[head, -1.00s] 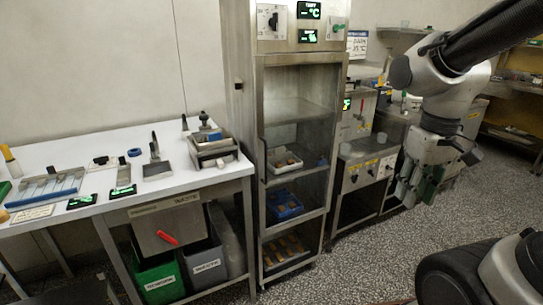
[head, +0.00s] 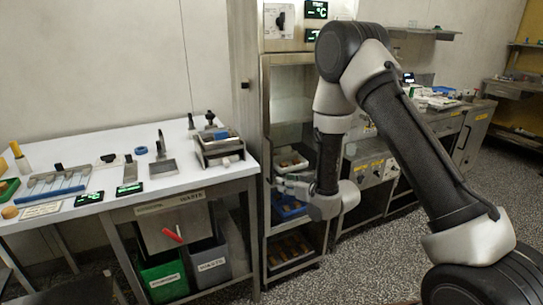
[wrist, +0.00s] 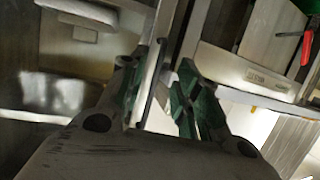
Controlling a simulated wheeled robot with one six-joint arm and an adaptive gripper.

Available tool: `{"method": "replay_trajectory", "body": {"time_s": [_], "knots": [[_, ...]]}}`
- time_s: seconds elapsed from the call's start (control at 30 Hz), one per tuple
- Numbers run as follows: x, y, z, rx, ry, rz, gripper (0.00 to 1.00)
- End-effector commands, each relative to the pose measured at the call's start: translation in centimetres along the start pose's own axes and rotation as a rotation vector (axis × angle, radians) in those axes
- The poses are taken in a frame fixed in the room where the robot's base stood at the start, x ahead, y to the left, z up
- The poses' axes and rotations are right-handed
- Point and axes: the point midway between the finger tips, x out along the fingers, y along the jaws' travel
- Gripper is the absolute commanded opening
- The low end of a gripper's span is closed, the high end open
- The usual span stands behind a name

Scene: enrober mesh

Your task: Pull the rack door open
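The tall steel rack (head: 284,62) stands in the middle of the head view. Its front looks flush with the frame, and its shelves show behind; a clear pane cannot be made out for certain. My gripper (head: 281,185) is at the rack's left front edge, at about the height of the blue bin, and my arm hides much of the rack's right side. In the wrist view my gripper (wrist: 163,95) has its green-padded fingers apart. A narrow upright metal bar (wrist: 160,62), perhaps the door handle or edge, shows between them; contact cannot be told.
A white worktable (head: 95,180) with tools stands close on the left. A green bin (head: 163,277) and a grey bin are under it. Inside the rack are a white tray (head: 291,160) and a blue bin (head: 288,208). Speckled floor is open in front.

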Motion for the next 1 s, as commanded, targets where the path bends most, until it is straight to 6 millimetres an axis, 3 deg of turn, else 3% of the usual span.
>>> {"method": "replay_trajectory", "body": {"time_s": [0.03,0.1,0.23,0.37,0.7,1.0], "knots": [[0.0,-0.1,-2.2,-0.003,0.089,-0.006,0.32],[-0.2,-0.2,-4.7,-0.004,0.195,-0.011,0.32],[-0.8,-0.3,-7.2,-0.005,0.301,-0.014,0.32],[0.2,-0.3,-8.0,-0.005,0.323,-0.014,0.32],[5.3,-0.3,-9.7,-0.006,0.320,-0.013,0.32],[6.5,-0.3,-10.0,-0.004,0.317,-0.012,0.32]]}}
